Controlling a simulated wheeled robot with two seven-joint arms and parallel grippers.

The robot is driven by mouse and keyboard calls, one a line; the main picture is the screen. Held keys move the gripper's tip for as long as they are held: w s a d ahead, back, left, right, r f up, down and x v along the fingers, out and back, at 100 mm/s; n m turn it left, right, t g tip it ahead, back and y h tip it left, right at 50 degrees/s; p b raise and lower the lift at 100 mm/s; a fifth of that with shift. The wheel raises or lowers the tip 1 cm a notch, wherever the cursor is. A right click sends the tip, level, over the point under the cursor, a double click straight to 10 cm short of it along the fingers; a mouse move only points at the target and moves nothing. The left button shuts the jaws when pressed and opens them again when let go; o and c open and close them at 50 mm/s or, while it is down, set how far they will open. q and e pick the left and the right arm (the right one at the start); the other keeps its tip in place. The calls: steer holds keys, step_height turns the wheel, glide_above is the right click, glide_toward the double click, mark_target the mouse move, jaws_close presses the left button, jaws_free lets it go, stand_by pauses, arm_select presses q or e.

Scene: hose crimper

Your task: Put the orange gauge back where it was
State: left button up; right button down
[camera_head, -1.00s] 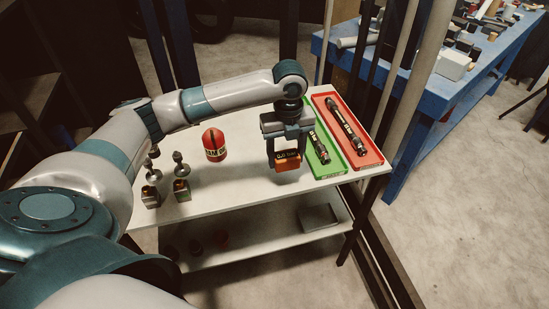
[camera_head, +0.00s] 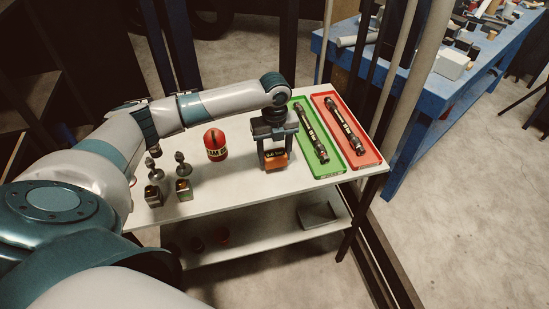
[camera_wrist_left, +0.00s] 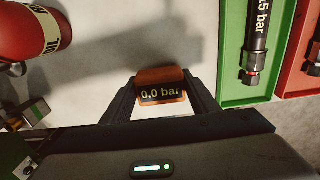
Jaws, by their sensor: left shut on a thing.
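The orange gauge (camera_head: 276,158) is a small box with a dark display. In the left wrist view the gauge (camera_wrist_left: 161,88) reads "0.0 bar". My left gripper (camera_head: 275,163) is shut on it, one finger on each side, over the white table top (camera_head: 233,188) between the red bottle and the green tray. I cannot tell whether the gauge touches the table. My right gripper is not in view.
A green tray (camera_head: 330,171) and a red tray (camera_head: 372,160), each with a dark hose, lie right of the gauge. A red bottle (camera_head: 215,145) stands to the left. Several metal fittings (camera_head: 183,188) stand at the table's left. The front middle is clear.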

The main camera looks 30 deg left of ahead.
mark_target(274, 153)
arm_select(q)
steer(key=shift+f+p, duration=0.3)
steer(key=shift+f, duration=0.9)
steer(key=o, duration=1.4)
steer(key=shift+f, duration=0.15)
step_height(274, 153, up, 11)
steer(key=b, duration=0.3)
steer(key=shift+r+b, duration=0.3)
steer(key=shift+r, duration=0.4)
steer(key=shift+s+f, duration=0.1)
steer(key=shift+s, duration=0.05)
